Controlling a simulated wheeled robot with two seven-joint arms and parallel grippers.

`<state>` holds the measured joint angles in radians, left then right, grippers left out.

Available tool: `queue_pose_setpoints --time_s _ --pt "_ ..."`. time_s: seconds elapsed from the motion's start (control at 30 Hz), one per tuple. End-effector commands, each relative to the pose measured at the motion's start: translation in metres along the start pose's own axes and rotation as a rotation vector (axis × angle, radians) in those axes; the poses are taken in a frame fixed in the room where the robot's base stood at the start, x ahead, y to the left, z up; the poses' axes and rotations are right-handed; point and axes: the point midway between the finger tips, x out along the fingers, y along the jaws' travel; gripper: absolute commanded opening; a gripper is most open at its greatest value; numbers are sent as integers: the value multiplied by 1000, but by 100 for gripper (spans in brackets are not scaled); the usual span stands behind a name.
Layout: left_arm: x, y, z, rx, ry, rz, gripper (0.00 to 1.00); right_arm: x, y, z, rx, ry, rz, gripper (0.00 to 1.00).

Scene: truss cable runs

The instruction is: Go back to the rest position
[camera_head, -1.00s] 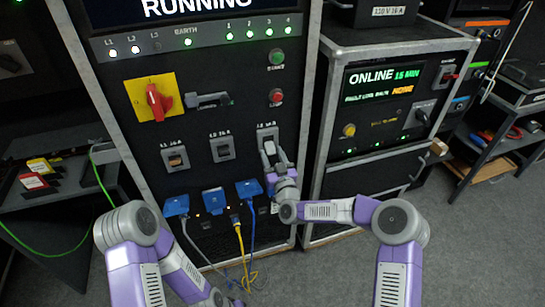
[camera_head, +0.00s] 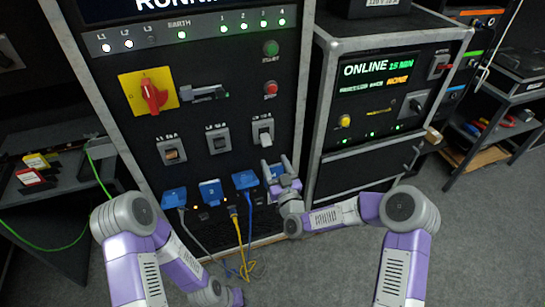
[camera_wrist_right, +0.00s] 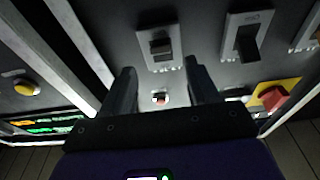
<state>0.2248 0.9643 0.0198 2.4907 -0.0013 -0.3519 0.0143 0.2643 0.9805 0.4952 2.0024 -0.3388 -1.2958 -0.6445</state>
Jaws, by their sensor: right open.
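My right gripper (camera_head: 276,166) is open and empty in the head view, in front of the black power cabinet and just below the rightmost of three breakers (camera_head: 262,132). In the right wrist view my right gripper (camera_wrist_right: 161,80) shows two dark fingers spread apart with nothing between them. A breaker (camera_wrist_right: 160,47) lies beyond the fingertips there, apart from them. My left arm (camera_head: 133,222) is folded low at the left of the head view; its gripper fingers do not show.
Blue plugs (camera_head: 210,192) with hanging cables, one a yellow cable (camera_head: 239,245), sit beside the right gripper. A red rotary switch (camera_head: 153,97) is at upper left. A unit reading ONLINE (camera_head: 365,70) stands to the right. Grey floor (camera_head: 480,240) is clear at lower right.

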Motion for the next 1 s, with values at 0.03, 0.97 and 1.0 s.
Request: queue_pose_setpoints --time_s 0.03,0.97,1.0 --pt "0 0 0 0 0 0 43 -2 0 0 0 -1 0 60" --pt "-27 10 1 0 0 0 43 -155 -22 152 325 -827 -73 60" --pt "-30 11 1 0 0 0 43 -183 -24 164 373 -937 -56 60"
